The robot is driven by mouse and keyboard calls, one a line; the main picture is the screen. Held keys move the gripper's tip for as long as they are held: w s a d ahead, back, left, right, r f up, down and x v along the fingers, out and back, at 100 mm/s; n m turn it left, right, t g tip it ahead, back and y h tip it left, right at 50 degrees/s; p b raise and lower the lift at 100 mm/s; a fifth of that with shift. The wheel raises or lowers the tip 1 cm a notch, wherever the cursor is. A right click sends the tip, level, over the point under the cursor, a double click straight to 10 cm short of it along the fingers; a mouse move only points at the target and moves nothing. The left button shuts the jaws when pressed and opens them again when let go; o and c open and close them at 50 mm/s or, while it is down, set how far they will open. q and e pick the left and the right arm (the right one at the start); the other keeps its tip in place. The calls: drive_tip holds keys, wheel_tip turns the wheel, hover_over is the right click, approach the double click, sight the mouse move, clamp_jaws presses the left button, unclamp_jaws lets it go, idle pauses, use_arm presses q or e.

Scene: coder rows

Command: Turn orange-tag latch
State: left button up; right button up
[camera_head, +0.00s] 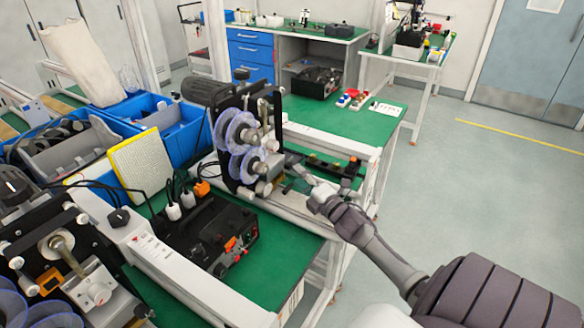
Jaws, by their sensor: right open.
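My right gripper (302,176) reaches in from the right, beside the coder machine (236,117) with clear plastic reels on the green bench. It is open. Its fingertips are near the machine's lower front mechanism; contact cannot be told. I cannot make out an orange-tag latch for certain. Small orange parts show: an orange connector (201,188) behind the black box (210,235), an orange switch (231,243) on that box's front, and an orange patch (48,281) on the nearer machine (60,245) at left. My left gripper is not in view.
Blue bins (132,108) and a yellow-edged white filter panel (141,165) stand behind the black box. Cables run over the bench. A black rail (330,166) lies beyond my gripper. Another green bench (330,112) stands further back. The floor at right is clear.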

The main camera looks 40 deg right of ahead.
drive_tip(key=w, duration=0.3)
drive_tip(key=shift+w+d+r, duration=0.2)
drive_tip(key=shift+r, duration=0.05)
drive_tip(key=shift+w, duration=0.35)
drive_tip(key=shift+c, duration=0.4)
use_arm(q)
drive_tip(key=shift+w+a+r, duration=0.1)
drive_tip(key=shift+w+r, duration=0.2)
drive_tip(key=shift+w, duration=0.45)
use_arm(e)
clamp_jaws()
